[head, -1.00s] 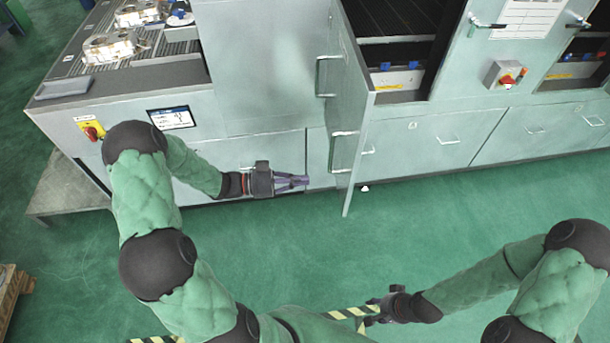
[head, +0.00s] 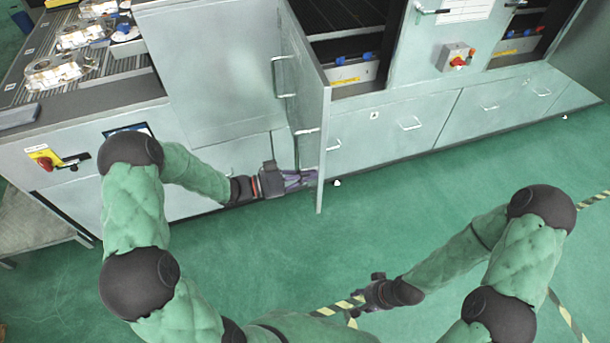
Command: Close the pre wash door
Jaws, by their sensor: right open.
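The pre wash door (head: 309,115) is a tall pale grey-green panel on the washing machine. It stands open, swung out toward me and seen nearly edge-on, with handles on its left face. The dark opening (head: 345,45) shows to its right. My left gripper (head: 312,179) is low at the door's left face, its fingers pointing right at the panel near its bottom. I cannot tell whether they touch it, or how far apart they are. My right gripper (head: 368,293) is open and empty, low over the floor, well away from the door.
Lower cabinet panels (head: 400,140) with handles run to the right of the door. A conveyor (head: 95,85) with metal castings (head: 58,70) is at upper left. A red switch (head: 458,60) is on the machine front. The green floor (head: 430,200) in front is clear, with striped tape.

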